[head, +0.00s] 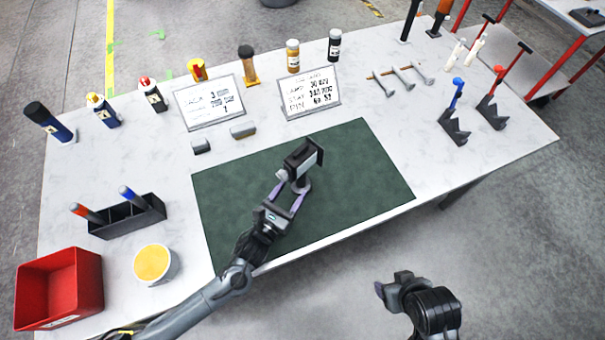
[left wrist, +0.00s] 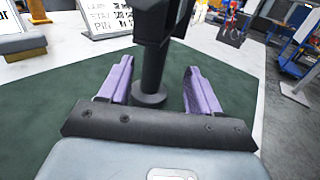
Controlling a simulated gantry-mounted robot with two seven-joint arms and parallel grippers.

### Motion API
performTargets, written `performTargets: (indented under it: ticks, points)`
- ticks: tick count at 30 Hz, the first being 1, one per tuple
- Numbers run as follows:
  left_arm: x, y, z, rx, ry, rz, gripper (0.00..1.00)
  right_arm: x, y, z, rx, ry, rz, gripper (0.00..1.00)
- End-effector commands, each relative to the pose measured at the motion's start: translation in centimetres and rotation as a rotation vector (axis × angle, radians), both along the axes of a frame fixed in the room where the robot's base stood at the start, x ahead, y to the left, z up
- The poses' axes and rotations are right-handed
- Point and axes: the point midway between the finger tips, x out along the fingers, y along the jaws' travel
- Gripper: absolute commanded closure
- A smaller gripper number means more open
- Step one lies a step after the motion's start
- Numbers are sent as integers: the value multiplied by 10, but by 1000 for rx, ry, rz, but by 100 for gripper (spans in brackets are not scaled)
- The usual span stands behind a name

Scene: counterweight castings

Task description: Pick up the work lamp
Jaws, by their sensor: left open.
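The work lamp (head: 303,158) stands upright on the dark green mat (head: 360,160), with a black head on a short post and a round base. In the left wrist view the lamp's dark post (left wrist: 152,65) rises between my left gripper's fingers, and its head is cut off by the top edge. My left gripper (head: 288,194) is open, with its purple fingers on either side of the post and a gap on both sides. My right gripper (head: 380,290) is off the table's front edge, away from the lamp; its jaw state is unclear.
Two sign boards (head: 209,102) (head: 311,92) stand behind the mat, with two small grey blocks (head: 243,131) nearby. A red bin (head: 60,287), a yellow-filled tub (head: 153,264) and a black holder (head: 128,216) are at left. Bolts (head: 400,76) and black stands (head: 453,127) are at right.

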Motion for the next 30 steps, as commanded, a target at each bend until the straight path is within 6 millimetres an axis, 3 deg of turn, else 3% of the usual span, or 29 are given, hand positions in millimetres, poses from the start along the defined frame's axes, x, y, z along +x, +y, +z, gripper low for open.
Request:
performTargets:
  ticks: [8, 18, 28, 30]
  points:
    - [15, -7, 1, -1, 2, 1, 37, 0, 0, 0, 0, 0, 0, 36]
    - [52, -23, 3, -3, 1, 1, 37, 0, 0, -1, -1, 0, 1, 36]
    - [57, -26, 3, -2, 2, 1, 37, 0, 0, -1, -1, 0, 1, 36]
    - [57, -25, 3, -2, 2, 1, 45, 0, 0, -1, -1, 0, 1, 36]
